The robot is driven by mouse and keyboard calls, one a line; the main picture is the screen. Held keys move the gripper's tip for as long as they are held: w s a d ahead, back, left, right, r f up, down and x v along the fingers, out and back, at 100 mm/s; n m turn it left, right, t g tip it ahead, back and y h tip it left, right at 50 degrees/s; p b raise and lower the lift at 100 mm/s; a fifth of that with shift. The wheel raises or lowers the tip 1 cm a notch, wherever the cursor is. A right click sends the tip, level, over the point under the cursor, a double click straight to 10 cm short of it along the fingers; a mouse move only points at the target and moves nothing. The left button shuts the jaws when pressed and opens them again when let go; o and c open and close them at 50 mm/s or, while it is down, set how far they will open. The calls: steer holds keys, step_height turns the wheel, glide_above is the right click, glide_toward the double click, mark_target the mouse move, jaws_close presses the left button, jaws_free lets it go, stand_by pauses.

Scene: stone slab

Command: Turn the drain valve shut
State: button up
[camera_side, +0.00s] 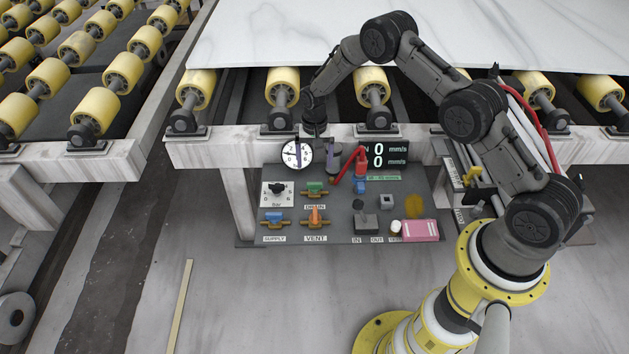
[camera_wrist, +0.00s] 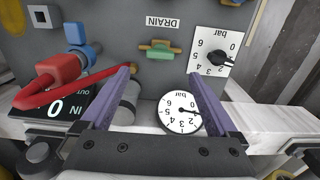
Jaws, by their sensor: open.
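The drain valve (camera_side: 314,189) has a green handle on a short brass-coloured pipe, above the DRAIN label on the dark panel. Its handle looks to lie along the pipe. In the wrist view the valve (camera_wrist: 158,51) shows upside down, centred just beyond my fingertips, with the DRAIN label (camera_wrist: 162,22) above it. My gripper (camera_side: 313,158) is open and empty, with purple fingers apart. It hangs over the panel's upper part, apart from the valve. Both fingers also show in the wrist view (camera_wrist: 158,74), one to each side of the valve.
A round gauge (camera_side: 297,153), a bar dial (camera_side: 278,194) and a red lever (camera_side: 346,165) are close to my gripper. The blue supply valve (camera_side: 274,219) and orange vent valve (camera_side: 315,218) sit below.

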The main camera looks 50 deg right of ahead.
mark_target(314, 183)
step_height(314, 183, down, 9)
steer(key=shift+f, duration=0.1)
stand_by(0.4)
steer(key=c, duration=1.4)
